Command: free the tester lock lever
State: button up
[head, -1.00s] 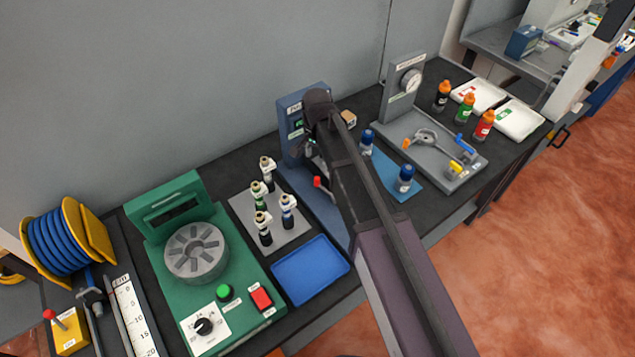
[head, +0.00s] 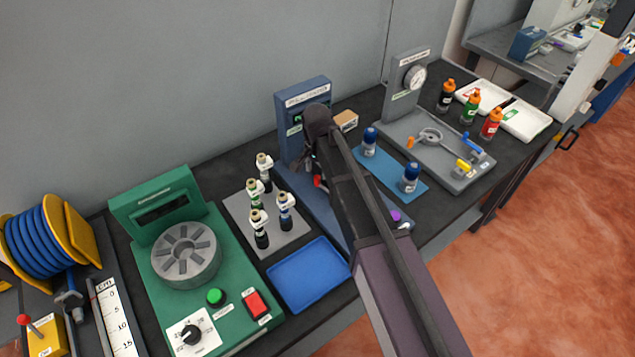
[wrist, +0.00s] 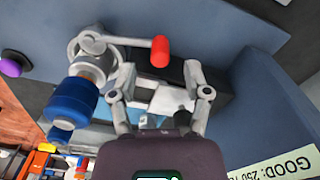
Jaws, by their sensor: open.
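The tester (head: 303,95) is a blue upright unit with a display on a blue base, partly hidden behind my arm. Its lever has a red grip (wrist: 160,50) on a grey arm, seen in the wrist view; a bit of red (head: 317,181) also shows in the head view. The lever's arm joins a grey round fitting (wrist: 92,45), next to a blue cylinder (wrist: 72,105). My gripper (wrist: 157,82) is open, with the red grip just beyond and between its fingertips. I cannot tell whether they touch. In the head view the arm mostly hides my gripper.
A purple button (head: 396,215) is at the tester base's front. Two blue-capped bottles stand on a blue mat (head: 388,178) to the right. A grey plate with several dispensers (head: 268,238), a blue tray (head: 308,275) and a green machine (head: 170,200) are to the left.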

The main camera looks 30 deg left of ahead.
aim_at(317, 177)
jog(key=shift+f+b, duration=1.25)
jog(key=shift+f, duration=0.3)
jog(key=shift+c, duration=0.2)
